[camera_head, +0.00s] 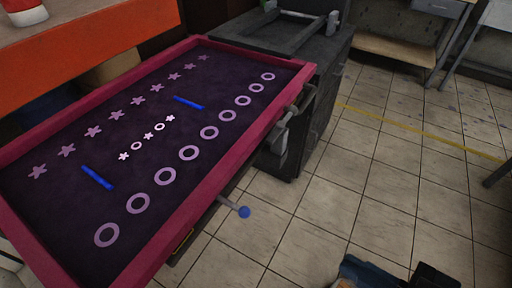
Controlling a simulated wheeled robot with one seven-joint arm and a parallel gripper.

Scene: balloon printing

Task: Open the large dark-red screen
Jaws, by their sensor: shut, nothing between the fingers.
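The large dark-red screen (222,165) fills the left half of the view. Its frame surrounds a dark purple mesh (120,185) with rows of pale stars and rings and two blue bars. It looks roughly level, though its exact tilt is hard to tell. A rod ending in a blue ball (244,212) sticks out below the screen's right long side. My gripper cannot be made out in this view. Blue and black parts at the bottom right edge are cut off and too unclear to name.
A dark grey machine body (310,75) with a metal frame on top stands beyond the screen. An orange surface (90,50) lies at the upper left. A wooden bench (395,50) stands at the back. Tiled floor (350,200) right of the screen is mostly clear.

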